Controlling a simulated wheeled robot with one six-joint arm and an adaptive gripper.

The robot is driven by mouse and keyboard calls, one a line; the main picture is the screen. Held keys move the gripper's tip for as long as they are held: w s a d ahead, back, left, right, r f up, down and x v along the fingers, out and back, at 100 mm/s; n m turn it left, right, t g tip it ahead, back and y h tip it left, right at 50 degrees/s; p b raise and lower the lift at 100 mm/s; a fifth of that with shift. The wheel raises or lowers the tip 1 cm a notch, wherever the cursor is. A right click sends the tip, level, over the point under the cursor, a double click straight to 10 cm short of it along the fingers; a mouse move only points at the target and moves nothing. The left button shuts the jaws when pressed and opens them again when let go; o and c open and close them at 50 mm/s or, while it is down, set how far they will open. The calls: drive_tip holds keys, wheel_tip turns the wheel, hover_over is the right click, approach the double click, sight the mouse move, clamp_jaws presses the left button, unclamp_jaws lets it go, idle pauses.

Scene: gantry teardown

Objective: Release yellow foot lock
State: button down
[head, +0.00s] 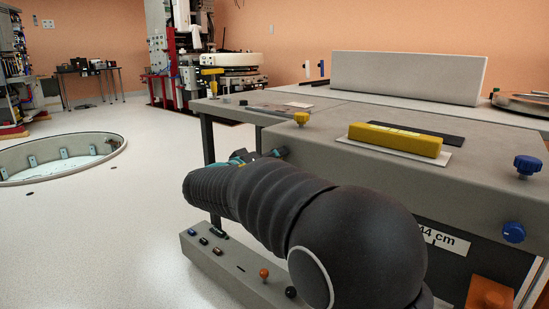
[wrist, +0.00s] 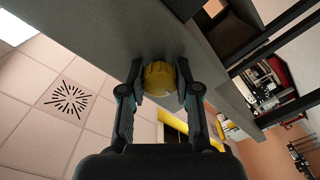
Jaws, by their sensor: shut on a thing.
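In the wrist view, my gripper (wrist: 160,92) is shut on a ribbed yellow knob (wrist: 160,78), one finger on each side. The knob sits against a grey surface (wrist: 110,45). In the head view, my gripper (head: 262,156) is mostly hidden behind my dark arm, at the left front of the grey bench (head: 335,130). I cannot tell from the head view whether this is the held one.
A yellow block (head: 395,139) lies on the bench top. Two blue knobs (head: 527,165) (head: 514,232) are at the right. A low grey box (head: 235,262) with small coloured controls stands below my arm.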

drive_tip(key=shift+n, duration=0.3)
drive_tip(key=n, duration=0.3)
drive_tip(key=n+p, duration=0.2)
drive_tip(key=n, duration=0.3)
drive_tip(key=n+p, duration=0.4)
drive_tip(key=n, duration=0.2)
drive_tip(key=shift+r, duration=0.1)
drive_tip(key=shift+n+p, duration=1.15)
drive_tip(key=shift+n, duration=0.45)
drive_tip(key=shift+f, duration=0.2)
drive_tip(key=c, duration=0.8)
unclamp_jaws()
